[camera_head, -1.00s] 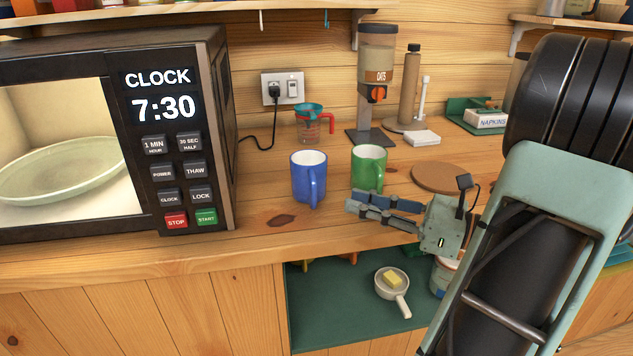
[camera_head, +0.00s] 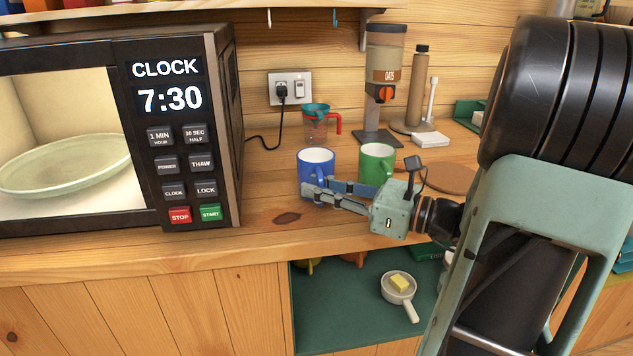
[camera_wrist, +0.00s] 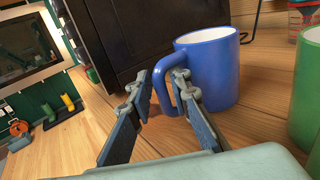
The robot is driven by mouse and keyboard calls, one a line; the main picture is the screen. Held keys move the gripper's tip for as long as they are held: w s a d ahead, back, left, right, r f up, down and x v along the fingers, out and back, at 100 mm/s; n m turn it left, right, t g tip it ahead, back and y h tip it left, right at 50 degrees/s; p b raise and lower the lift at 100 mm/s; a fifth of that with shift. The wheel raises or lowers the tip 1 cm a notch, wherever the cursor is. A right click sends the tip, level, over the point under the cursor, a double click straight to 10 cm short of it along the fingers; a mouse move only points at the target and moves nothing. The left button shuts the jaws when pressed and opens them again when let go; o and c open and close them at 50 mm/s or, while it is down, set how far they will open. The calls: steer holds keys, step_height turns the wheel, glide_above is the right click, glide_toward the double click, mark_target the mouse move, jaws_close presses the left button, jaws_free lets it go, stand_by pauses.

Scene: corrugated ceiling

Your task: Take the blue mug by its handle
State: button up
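The blue mug (camera_head: 314,161) stands upright on the wooden counter, right of the microwave. It also shows in the wrist view (camera_wrist: 214,75), with its handle (camera_wrist: 161,76) turned toward my gripper. My gripper (camera_head: 320,188) is in front of the mug, and its fingers cover the mug's lower part in the head view. In the wrist view my gripper (camera_wrist: 163,86) is open, with one finger on each side of the handle. A gap shows between the left finger and the handle; whether the right finger touches the mug I cannot tell.
A green mug (camera_head: 376,161) stands close to the right of the blue mug, behind my gripper. The microwave (camera_head: 190,45) stands to the left. A measuring cup (camera_head: 316,128) and an oats dispenser (camera_head: 384,80) stand behind. The counter's front left part is clear.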

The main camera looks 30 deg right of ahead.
jaws_close()
steer(key=shift+r+p, duration=0.3)
stand_by(0.3)
